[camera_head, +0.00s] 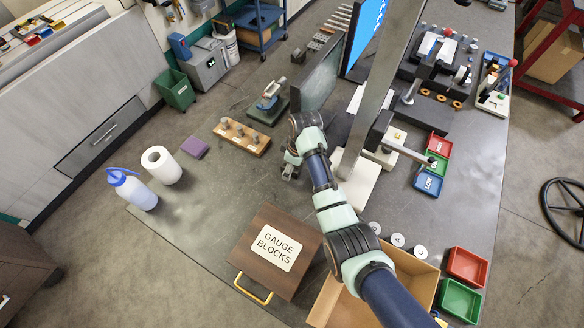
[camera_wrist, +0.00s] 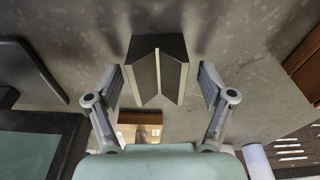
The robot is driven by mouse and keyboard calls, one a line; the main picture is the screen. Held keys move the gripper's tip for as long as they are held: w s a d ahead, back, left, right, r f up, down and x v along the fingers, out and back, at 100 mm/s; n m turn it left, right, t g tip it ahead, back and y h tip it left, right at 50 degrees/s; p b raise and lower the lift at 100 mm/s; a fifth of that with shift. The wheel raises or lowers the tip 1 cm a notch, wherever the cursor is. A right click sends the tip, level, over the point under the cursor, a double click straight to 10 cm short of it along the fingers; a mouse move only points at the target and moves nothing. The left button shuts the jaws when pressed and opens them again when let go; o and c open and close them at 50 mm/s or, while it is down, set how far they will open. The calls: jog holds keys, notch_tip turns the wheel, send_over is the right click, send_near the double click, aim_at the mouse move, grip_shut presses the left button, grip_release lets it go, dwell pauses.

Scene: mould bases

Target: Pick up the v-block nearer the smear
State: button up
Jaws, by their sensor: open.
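In the wrist view a dark v-block (camera_wrist: 146,70) with a pale-edged V groove stands on the grey table, between and slightly ahead of my fingertips. My gripper (camera_wrist: 161,88) is open, one finger on each side of it, with a visible gap on both sides. In the head view my gripper (camera_head: 291,172) is low over the middle of the table, and it and my arm hide most of this block. A small grey block (camera_head: 298,57) farther back may be another v-block; I cannot tell. I cannot clearly make out the smear.
A gauge blocks box (camera_head: 275,250) and cardboard box (camera_head: 412,290) are in front. The left middle of the table is fairly clear.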

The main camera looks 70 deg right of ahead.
jog(key=shift+w+f, duration=0.1)
jog(key=shift+f, duration=0.2)
grip_shut()
jog(key=shift+r, duration=0.1)
notch_tip(320, 180, up, 20)
jog(key=p, duration=0.7)
jog(key=shift+p, duration=0.3)
